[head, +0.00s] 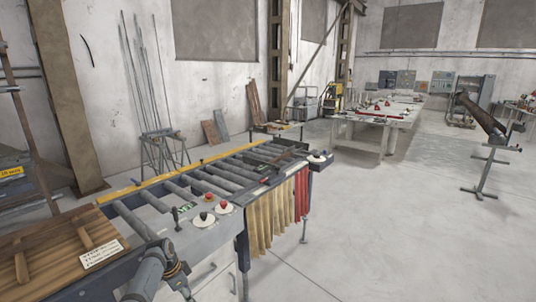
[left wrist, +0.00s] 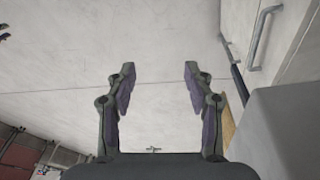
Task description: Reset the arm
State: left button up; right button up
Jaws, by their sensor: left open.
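A roller table (head: 170,207) runs from the lower left to the middle of the head view. Its near side panel holds a short black upright lever (head: 177,218), a black knob (head: 203,216) and a red knob (head: 223,206) on pale round plates. A dark bar-like part (head: 272,160) lies across the far rollers; I cannot tell whether it is the arm. My left gripper (left wrist: 158,72) is open and empty in the left wrist view, with pale floor beyond its fingers. In the head view, part of my arm shows at the bottom, beside the table's near side. My right gripper is not in view.
A wooden board with a written card (head: 101,254) covers the table's near end. Yellow and red strips (head: 270,222) hang along its side. A grey cabinet edge and handle (left wrist: 262,35) are at the right in the wrist view. Open floor (head: 390,220) lies to the right.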

pick_arm(q)
jog(key=s+a+f+n+y, duration=0.1)
jog(key=s+f+n, duration=0.1)
jog(key=s+f, duration=0.55)
jog(key=s+f+n+b, duration=0.15)
jog(key=s+f, duration=0.25)
jog(key=f, duration=0.6)
jog(key=s+a+f+n+y, duration=0.1)
jog(key=s+f+n, duration=0.1)
jog(key=s+f, duration=0.55)
jog(key=s+f+n, duration=0.1)
jog(key=s+f, duration=0.4)
jog(key=s, duration=0.6)
jog(key=s+f+n+y, duration=0.1)
jog(key=s+f, duration=0.4)
jog(key=s, duration=0.6)
jog(key=s+f+n, duration=0.2)
jog(key=s+f, duration=0.4)
jog(key=s, duration=0.5)
jog(key=shift+s+d+n+b, duration=0.35)
jog(key=shift+s+b, duration=0.05)
jog(key=shift+b, duration=0.05)
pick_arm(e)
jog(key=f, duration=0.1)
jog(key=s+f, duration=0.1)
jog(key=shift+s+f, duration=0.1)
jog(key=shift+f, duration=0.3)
